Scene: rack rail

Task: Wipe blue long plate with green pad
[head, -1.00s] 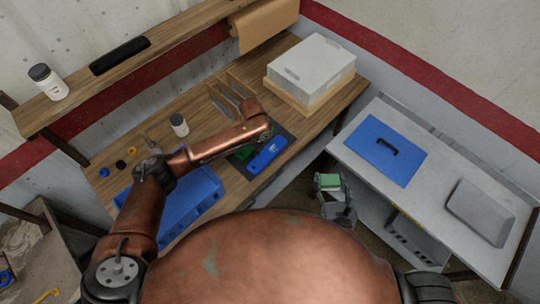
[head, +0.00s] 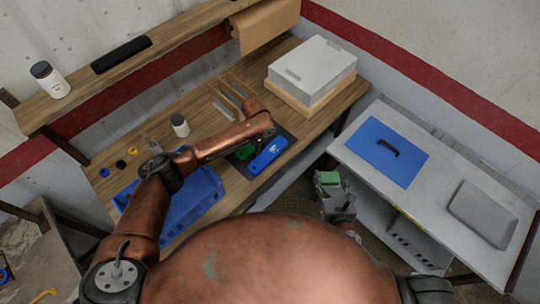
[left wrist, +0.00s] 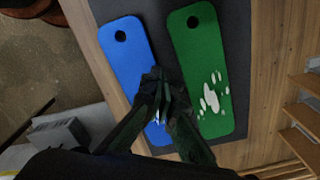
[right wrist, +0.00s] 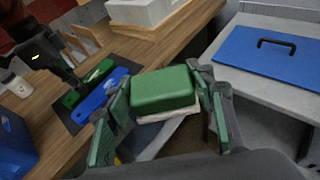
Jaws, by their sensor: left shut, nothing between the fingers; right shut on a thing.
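The blue long plate (head: 269,155) lies on a dark mat (head: 246,170) on the wooden bench. In the left wrist view the blue plate (left wrist: 132,62) lies beside a green long plate (left wrist: 203,75). Small white marks show on the blue plate by my left fingers; the green plate has several white patches. My left gripper (left wrist: 158,82) is shut and empty over the blue plate's lower part; I cannot tell if it touches. My right gripper (right wrist: 162,108) is shut on the green pad (right wrist: 163,88), which has a pale underside, held in the air right of the bench.
A blue crate (head: 196,203) and a white bottle (head: 180,124) are on the bench. A grey box (head: 312,68) stands at its far right. The metal table (head: 440,180) holds a blue panel with a handle (head: 384,150) and a grey tray (head: 484,212). A gap separates bench and table.

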